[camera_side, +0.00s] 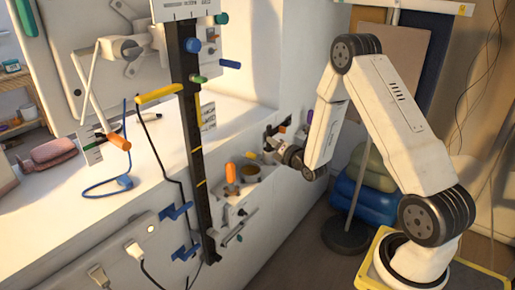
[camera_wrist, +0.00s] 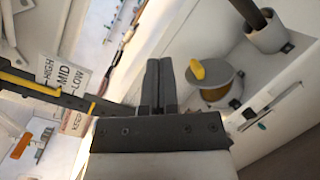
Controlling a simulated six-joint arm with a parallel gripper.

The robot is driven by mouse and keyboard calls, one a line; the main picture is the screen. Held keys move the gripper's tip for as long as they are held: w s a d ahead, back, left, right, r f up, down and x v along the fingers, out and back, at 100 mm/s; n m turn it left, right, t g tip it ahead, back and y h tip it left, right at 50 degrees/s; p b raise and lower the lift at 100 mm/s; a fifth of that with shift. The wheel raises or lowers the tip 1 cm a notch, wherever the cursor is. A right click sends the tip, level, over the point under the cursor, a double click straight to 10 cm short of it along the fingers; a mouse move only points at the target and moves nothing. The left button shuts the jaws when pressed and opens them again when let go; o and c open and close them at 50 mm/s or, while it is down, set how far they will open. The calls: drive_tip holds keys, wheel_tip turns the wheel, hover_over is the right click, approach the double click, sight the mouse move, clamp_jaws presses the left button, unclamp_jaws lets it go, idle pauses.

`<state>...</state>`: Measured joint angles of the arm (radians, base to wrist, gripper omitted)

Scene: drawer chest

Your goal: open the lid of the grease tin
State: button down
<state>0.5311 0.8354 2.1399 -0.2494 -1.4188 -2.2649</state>
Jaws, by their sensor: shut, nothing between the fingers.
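The grease tin (camera_wrist: 217,95) is right of my gripper in the wrist view, on a light shelf. A grey round lid (camera_wrist: 222,76) with a yellow grip (camera_wrist: 197,69) shows over it, and amber colour shows below the lid's edge. I cannot tell how far the lid is raised. In the side view, a small round container with an amber inside (camera_side: 249,172) sits on the shelf, near an orange upright piece (camera_side: 230,173). My gripper (camera_wrist: 160,62) is shut and empty, its fingers together and apart from the tin. It also shows in the side view (camera_side: 268,136), above the shelf.
A dark post (camera_side: 192,130) with coloured pegs stands left of the shelf. A grey cup with a dark rod (camera_wrist: 268,32) is beside the tin. A rail (camera_wrist: 271,107) runs along the shelf front.

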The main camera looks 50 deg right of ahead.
drive_tip(key=s+a+r+n+t+y, duration=0.2)
drive_tip(key=a+r+n+t, duration=0.1)
drive_tip(key=a, duration=0.2)
approach(250, 176)
wheel_tip(250, 176, up, 4)
drive_tip(key=shift+r, duration=0.1)
drive_tip(key=shift+f+x, duration=0.1)
drive_tip(key=shift+x, duration=2.4)
drive_tip(key=shift+f+x, duration=0.15)
drive_tip(key=shift+x, duration=2.3)
